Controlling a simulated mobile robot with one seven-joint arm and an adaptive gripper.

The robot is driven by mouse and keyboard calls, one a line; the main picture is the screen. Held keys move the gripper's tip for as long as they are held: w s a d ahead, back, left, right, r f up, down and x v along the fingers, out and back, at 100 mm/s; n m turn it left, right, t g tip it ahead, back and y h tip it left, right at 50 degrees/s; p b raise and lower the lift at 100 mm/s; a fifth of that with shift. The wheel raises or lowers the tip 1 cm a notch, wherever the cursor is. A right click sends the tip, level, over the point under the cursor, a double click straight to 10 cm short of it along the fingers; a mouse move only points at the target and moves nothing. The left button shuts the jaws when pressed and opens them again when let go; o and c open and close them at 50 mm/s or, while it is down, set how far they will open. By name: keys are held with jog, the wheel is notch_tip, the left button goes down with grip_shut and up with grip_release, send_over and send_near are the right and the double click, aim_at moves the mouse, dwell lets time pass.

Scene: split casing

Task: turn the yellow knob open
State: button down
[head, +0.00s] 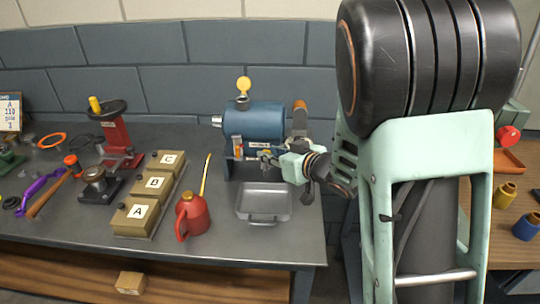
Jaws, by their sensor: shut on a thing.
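The blue casing (253,121) stands at the back of the grey workbench, with a silver stub on its left side. My gripper (268,158) reaches in from the right at the casing's lower front. Its jaws are shut on a small yellow part, which appears to be the yellow knob (266,153). The fingers hide most of it, so its turn angle cannot be told. A separate round yellow piece (243,84) stands on top of the casing, clear of my gripper.
A grey metal tray (264,219) sits in front of the casing, below my gripper. A red oil can (193,216) with a long yellow spout stands to its left. Boxes marked A, B and C (134,221) are farther left. The front bench edge is clear.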

jog(key=n+g+y+p, duration=0.2)
jog(key=n, duration=0.1)
jog(key=w+d+n+g+y+p, duration=0.1)
jog(key=p, duration=0.1)
jog(key=shift+r+g, duration=0.2)
jog(key=shift+g, duration=0.2)
jog(key=n+g+p, duration=0.1)
jog(key=n+g+y+p, duration=0.1)
jog(key=n+g, duration=0.1)
jog(key=n+g+y+p, duration=0.1)
jog(key=p, duration=0.1)
jog(key=shift+w+f+n+g, duration=0.25)
jog(key=shift+w+n+g, duration=0.05)
jog(key=shift+n+g, duration=0.1)
jog(key=c, duration=1.7)
grip_release()
jog(key=shift+o, duration=0.2)
jog(key=shift+d, duration=0.1)
jog(key=shift+d+r, duration=0.2)
jog(key=shift+d, duration=0.1)
jog(key=v, duration=0.7)
jog(key=shift+f+g, duration=0.15)
jog(key=shift+g, duration=0.15)
